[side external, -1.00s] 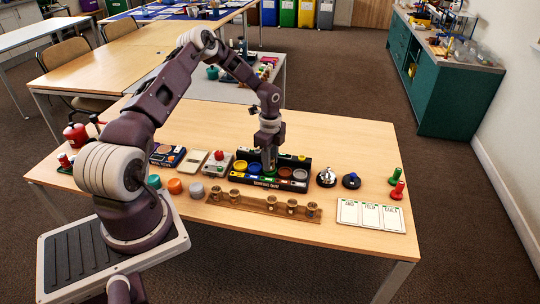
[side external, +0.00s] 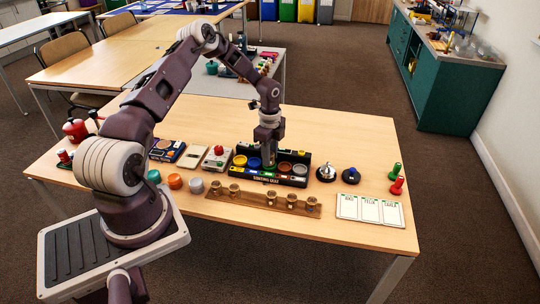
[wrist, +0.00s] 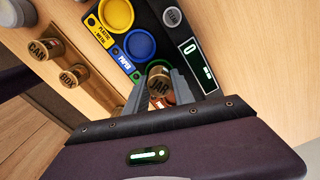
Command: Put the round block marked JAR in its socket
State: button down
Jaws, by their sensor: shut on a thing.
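The round block marked JAR (wrist: 158,88) is a light-brown cylinder with dark letters, between my fingers in the wrist view. My gripper (side external: 268,164) is shut on it, pointing down over the black sorting unit (side external: 240,197). The unit has a yellow socket (wrist: 116,14), a blue socket (wrist: 140,45) and a green-rimmed socket (wrist: 141,66), which is partly hidden by my fingers and the block. A brown socket (side external: 285,168) lies just right of my gripper in the side view. I cannot tell whether the block's lower end is inside a socket.
A wooden rack (side external: 262,201) with several round blocks, including CAN (wrist: 42,49) and BOX (wrist: 74,77), stands in front of the unit. A bell (side external: 326,172) and white cards (side external: 370,210) are to the right. A red-button box (side external: 217,158) is to the left.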

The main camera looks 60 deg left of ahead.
jog(key=shift+f, duration=0.55)
jog(key=c, duration=1.3)
grip_release()
jog(key=shift+c, duration=0.2)
jog(key=shift+r, duration=5.55)
notch_tip(320, 180, up, 6)
